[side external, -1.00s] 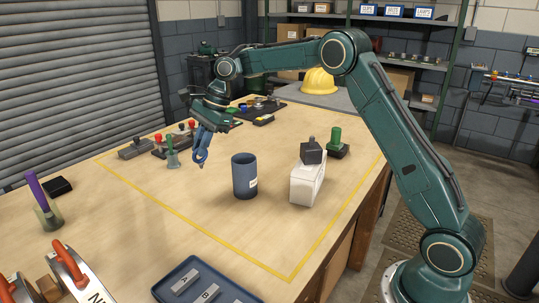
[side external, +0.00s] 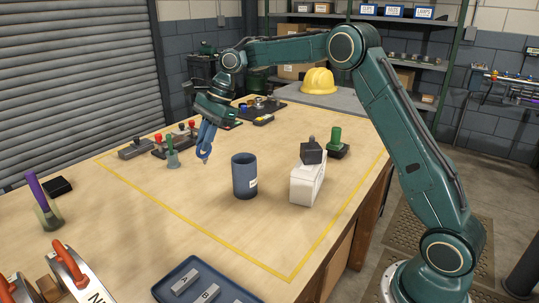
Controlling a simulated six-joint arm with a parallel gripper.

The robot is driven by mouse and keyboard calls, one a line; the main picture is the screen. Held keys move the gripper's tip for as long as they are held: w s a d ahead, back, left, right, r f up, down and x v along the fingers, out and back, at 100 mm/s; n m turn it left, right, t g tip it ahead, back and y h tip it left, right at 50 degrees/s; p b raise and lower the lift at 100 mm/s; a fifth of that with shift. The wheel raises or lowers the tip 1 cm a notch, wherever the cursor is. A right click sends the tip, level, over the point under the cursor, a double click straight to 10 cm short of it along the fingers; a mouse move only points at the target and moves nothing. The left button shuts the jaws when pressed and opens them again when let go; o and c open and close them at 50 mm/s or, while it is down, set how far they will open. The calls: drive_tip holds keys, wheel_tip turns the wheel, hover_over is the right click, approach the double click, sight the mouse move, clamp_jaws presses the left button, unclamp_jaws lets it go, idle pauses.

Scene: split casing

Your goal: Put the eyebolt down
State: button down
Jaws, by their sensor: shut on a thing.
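My gripper (side external: 207,133) hangs over the wooden table, left of the dark blue cup, with its blue fingers pointing down. It is shut on the eyebolt (side external: 203,151), a small blue piece with a ring-like outline and a narrow lower tip. The fingers partly cover it. The tip shows near the table surface in the picture, and I cannot tell whether it touches.
The blue cup (side external: 244,177) and a white box (side external: 306,187) with a dark block (side external: 311,152) on top stand to the right. Yellow-lined table space in front is clear. A blue tray (side external: 164,291) lies at the front.

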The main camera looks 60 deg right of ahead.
drive_tip(key=s+r, duration=0.4)
drive_tip(key=s, duration=0.8)
drive_tip(key=s+r+n+g, duration=0.1)
drive_tip(key=s+r, duration=0.4)
drive_tip(key=s, duration=0.7)
drive_tip(key=shift+s+r+n, duration=0.15)
drive_tip(key=shift+s+n, duration=0.05)
drive_tip(key=shift+n, duration=0.1)
drive_tip(key=shift+a, duration=0.1)
drive_tip(key=shift+f, duration=10)
drive_tip(key=shift+f, duration=0.15)
drive_tip(key=c, duration=1.5)
unclamp_jaws()
drive_tip(key=w+v, duration=0.1)
drive_tip(key=v, duration=1.1)
drive_tip(key=shift+s+d, duration=0.2)
drive_tip(key=shift+s, duration=0.05)
